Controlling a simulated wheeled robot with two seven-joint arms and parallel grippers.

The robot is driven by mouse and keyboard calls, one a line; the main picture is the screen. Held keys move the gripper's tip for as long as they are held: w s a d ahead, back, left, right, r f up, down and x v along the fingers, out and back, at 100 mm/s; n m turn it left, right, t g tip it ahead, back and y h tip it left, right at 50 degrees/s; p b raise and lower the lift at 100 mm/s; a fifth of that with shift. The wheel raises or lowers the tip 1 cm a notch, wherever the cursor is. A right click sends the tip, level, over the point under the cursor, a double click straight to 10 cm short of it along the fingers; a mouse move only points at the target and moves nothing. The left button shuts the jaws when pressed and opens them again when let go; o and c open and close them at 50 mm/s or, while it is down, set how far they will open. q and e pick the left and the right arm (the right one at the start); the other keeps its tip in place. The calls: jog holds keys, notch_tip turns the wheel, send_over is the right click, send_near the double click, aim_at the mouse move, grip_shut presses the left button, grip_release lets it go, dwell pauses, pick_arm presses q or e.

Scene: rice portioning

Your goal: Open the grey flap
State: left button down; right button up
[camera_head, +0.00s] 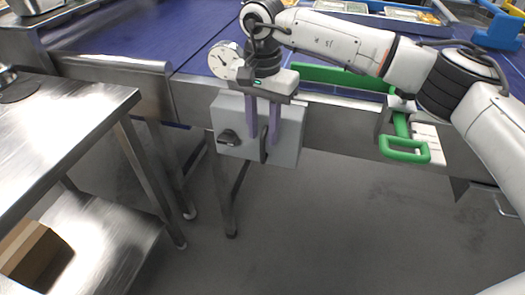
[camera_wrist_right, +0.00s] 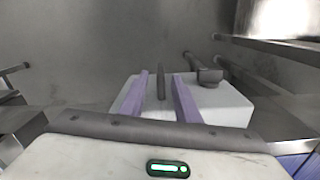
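A light grey box (camera_head: 290,140) hangs on the side of the conveyor frame in the head view; I take its front face to be the grey flap, which looks shut. A dark upright handle (camera_head: 263,150) stands out from this face, with a dark knob (camera_head: 228,137) to its left. My right gripper (camera_head: 261,141) points down at the box, its two purple fingers apart. In the right wrist view the handle (camera_wrist_right: 161,84) lies between the fingers, with visible gaps on both sides. The knob (camera_wrist_right: 209,77) also shows there. My left gripper is out of view.
A steel table (camera_head: 65,105) with a lower shelf stands at the left. The blue conveyor (camera_head: 120,40) runs behind the box. A green handle (camera_head: 405,150) sticks out to the right. The grey floor (camera_head: 310,235) in front is clear.

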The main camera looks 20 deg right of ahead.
aim_at(263, 150)
notch_tip(263, 150, down, 6)
jog(key=shift+f, duration=0.25)
jog(key=shift+a, duration=0.1)
grip_shut()
